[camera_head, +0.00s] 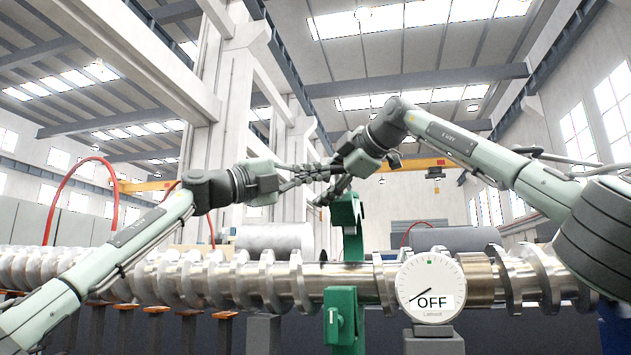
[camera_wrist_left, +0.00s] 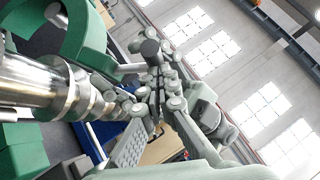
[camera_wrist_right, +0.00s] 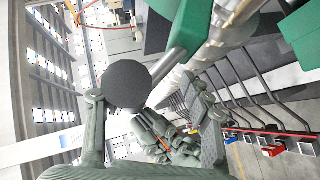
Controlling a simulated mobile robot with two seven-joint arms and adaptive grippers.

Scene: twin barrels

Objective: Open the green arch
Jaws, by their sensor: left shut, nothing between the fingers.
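The green arch (camera_head: 347,215) stands upright over the metal shaft, above a green lower block (camera_head: 343,322). It also shows in the left wrist view (camera_wrist_left: 85,42). My left gripper (camera_head: 320,172) is shut and empty, just above and beside the right one. The grippers overlap and partly hide the arch's top.

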